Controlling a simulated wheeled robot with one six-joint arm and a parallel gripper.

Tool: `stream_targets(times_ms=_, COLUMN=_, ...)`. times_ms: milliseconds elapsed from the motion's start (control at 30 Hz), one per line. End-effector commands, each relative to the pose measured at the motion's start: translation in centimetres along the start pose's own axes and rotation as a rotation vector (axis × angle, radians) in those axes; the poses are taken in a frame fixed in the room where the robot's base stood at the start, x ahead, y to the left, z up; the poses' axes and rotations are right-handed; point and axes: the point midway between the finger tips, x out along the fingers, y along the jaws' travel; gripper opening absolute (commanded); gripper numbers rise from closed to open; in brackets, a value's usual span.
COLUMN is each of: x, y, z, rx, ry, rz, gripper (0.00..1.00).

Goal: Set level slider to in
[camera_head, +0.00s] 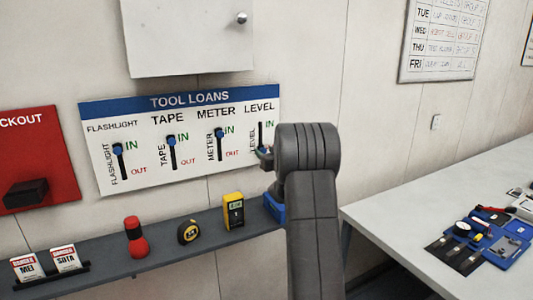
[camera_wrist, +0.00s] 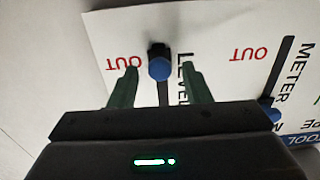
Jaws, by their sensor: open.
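The TOOL LOANS board (camera_head: 190,178) hangs on the wall with vertical slots for flashlight, tape, meter and level. The level slot (camera_head: 261,128) is at the right end; my arm hides much of its lower part. In the wrist view, where the board appears upside down, the level slider's blue knob (camera_wrist: 159,68) sits at the OUT end of its slot. My gripper (camera_wrist: 159,69) is open, with one green finger on each side of the knob and a visible gap to each. Contact in depth cannot be told. In the head view my arm mostly hides the gripper.
The flashlight (camera_head: 118,148), tape (camera_head: 171,139) and meter (camera_head: 217,131) knobs stand near IN. Below, a shelf (camera_head: 160,258) bears a red flashlight (camera_head: 136,238), tape measure (camera_head: 188,232) and yellow meter (camera_head: 233,210). A white table (camera_head: 390,220) is right; a wall cabinet (camera_head: 185,40) hangs above.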

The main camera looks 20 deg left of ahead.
Motion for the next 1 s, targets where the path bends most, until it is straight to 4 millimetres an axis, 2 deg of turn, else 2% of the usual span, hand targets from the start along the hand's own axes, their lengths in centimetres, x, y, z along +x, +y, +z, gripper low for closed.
stream_targets(times_ms=67, x=0.0, y=0.0, z=0.0, rx=0.0, ry=0.0, rz=0.0, gripper=0.44)
stream_targets(times_ms=300, x=0.0, y=0.0, z=0.0, rx=0.0, ry=0.0, rz=0.0, gripper=0.0)
stream_targets(times_ms=467, x=0.0, y=0.0, z=-0.2, rx=0.0, ry=0.001, rz=0.0, gripper=0.0)
stream_targets(times_ms=533, x=0.0, y=0.0, z=-0.9, rx=-0.001, ry=0.001, rz=0.0, gripper=0.0)
stream_targets(times_ms=800, x=0.0, y=0.0, z=-6.9, rx=-0.001, ry=0.002, rz=-0.001, gripper=0.0)
stream_targets(times_ms=1000, x=0.0, y=0.0, z=-9.3, rx=0.0, ry=0.002, rz=-0.001, gripper=0.0)
